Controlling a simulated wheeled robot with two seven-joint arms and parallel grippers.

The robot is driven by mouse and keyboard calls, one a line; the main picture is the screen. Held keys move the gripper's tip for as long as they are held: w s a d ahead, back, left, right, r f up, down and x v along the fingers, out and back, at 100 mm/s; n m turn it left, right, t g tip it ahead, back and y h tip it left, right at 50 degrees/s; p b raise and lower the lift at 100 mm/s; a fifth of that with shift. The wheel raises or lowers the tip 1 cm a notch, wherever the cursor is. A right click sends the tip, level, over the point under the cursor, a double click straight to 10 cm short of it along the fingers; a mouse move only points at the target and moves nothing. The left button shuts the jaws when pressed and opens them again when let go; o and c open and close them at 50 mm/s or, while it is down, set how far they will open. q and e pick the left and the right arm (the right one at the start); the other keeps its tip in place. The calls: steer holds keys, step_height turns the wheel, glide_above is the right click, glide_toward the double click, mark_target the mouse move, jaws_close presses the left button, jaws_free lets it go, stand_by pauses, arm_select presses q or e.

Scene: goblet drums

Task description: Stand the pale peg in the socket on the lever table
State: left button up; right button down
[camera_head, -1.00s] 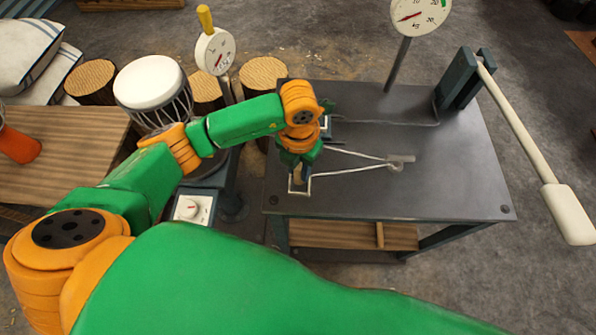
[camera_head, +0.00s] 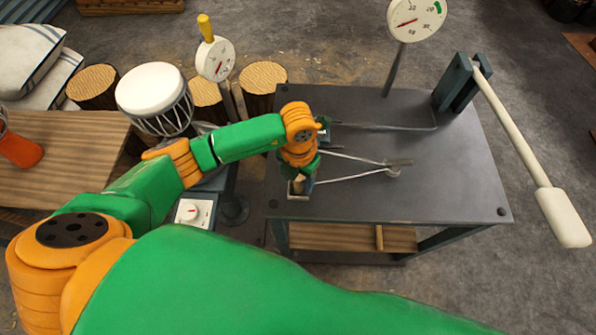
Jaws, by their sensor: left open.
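The lever table (camera_head: 440,185) has a dark grey top. My left gripper (camera_head: 299,181) points down over its near left corner, with its jaws open. A small pale tan piece, apparently the pale peg (camera_head: 299,184), shows between or just beside the fingers. Below it is a small square frame, apparently the socket (camera_head: 298,195). The gripper hides most of both, so I cannot tell how deep the peg sits or whether it is upright. My right gripper is not in view.
Thin metal rods join at a pivot (camera_head: 393,171) on the tabletop. A long white-handled lever (camera_head: 563,216) hangs off the right side. A dial (camera_head: 416,18) stands behind. A drum (camera_head: 152,90) and another dial (camera_head: 215,60) are left. The table's right half is mostly clear.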

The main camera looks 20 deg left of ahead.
mark_target(298, 178)
arm_select(q)
step_height(298, 178, up, 12)
steer(key=b, duration=0.1)
stand_by(0.4)
